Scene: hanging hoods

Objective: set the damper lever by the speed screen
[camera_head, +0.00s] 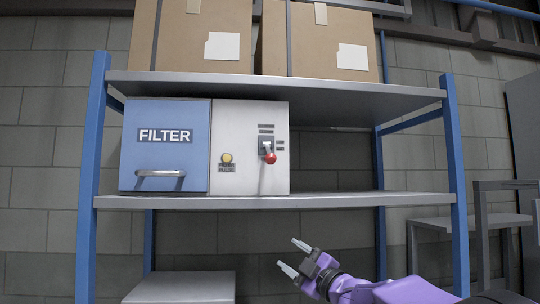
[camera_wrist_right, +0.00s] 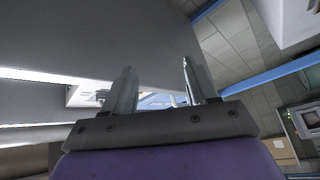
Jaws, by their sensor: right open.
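The lever (camera_head: 269,155) has a red ball knob and sits in a dark slotted plate on the light grey front of a unit (camera_head: 232,130) on the shelf. The knob is at the lower part of the plate; the small labels beside it are too small to read. No speed screen can be made out in the head view. My right gripper (camera_head: 291,256) is open and empty, below the shelf board and apart from the lever. Its two fingers also show in the right wrist view (camera_wrist_right: 157,75), with nothing between them. My left gripper is out of view.
A blue FILTER door (camera_head: 166,150) with a bar handle and a yellow button (camera_head: 227,158) are on the same unit. The shelf board (camera_head: 330,200) lies above my right gripper. Cardboard boxes (camera_head: 318,42) stand on top. A framed panel (camera_wrist_right: 308,118), possibly a screen, shows in the wrist view.

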